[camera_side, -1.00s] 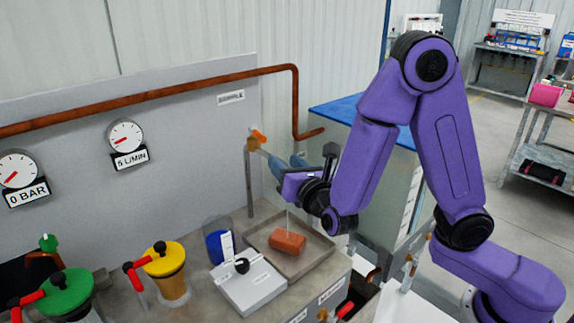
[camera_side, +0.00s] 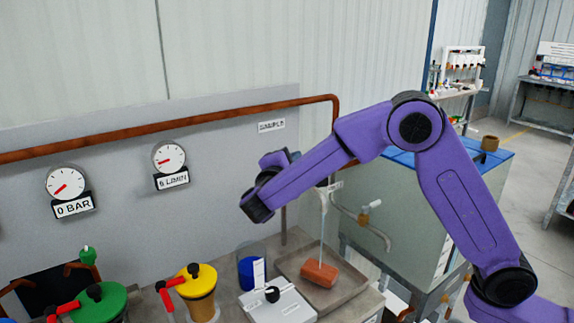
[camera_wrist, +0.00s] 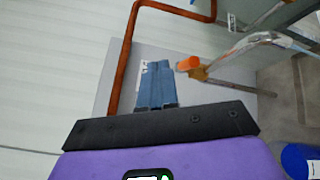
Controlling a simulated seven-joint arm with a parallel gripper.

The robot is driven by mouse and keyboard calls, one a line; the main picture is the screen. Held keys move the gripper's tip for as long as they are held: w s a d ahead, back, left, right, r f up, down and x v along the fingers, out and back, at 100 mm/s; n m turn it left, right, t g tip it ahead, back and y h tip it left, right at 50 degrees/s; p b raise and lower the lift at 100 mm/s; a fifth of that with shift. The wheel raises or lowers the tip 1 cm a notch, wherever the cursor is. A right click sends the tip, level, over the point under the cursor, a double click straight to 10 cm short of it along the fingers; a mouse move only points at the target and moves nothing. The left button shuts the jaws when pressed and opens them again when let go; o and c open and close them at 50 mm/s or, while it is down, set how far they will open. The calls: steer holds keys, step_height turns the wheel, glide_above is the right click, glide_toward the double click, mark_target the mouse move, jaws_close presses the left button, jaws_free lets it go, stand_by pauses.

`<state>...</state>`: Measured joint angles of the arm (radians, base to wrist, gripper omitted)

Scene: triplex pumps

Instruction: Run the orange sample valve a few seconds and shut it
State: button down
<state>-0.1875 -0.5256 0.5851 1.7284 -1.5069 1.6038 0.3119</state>
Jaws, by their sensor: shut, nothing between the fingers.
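The orange sample valve (camera_wrist: 188,64) shows in the wrist view as an orange handle on a brass body at the end of a steel pipe. My gripper (camera_wrist: 155,66) has its blue fingers together just left of the handle, apart from it in the picture, with nothing held. In the side view my gripper (camera_side: 291,155) is raised near the panel, mostly behind my purple wrist, and the valve handle is hidden by my arm. A thin pale stream (camera_side: 321,238) hangs below the spout, down to a reddish-brown block (camera_side: 320,274) in the metal tray (camera_side: 350,290).
A blue cup (camera_side: 250,273) and a white box with a black knob (camera_side: 272,294) stand left of the tray. Yellow (camera_side: 196,280) and green (camera_side: 96,300) pump tops are further left. A copper pipe (camera_side: 200,119) crosses the panel. Gauges read near zero.

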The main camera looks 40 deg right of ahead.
steer(key=w+a+r+m+g+y, duration=0.3)
steer(key=w+a+m+g+y, duration=0.35)
steer(key=m, duration=1.05)
steer(key=d+f+g, duration=0.1)
steer(key=d+f, duration=0.6)
steer(key=d, duration=0.2)
steer(key=shift+w, duration=0.15)
steer(key=shift+d, duration=0.15)
steer(key=shift+s+d, duration=0.35)
steer(key=shift+d, duration=0.35)
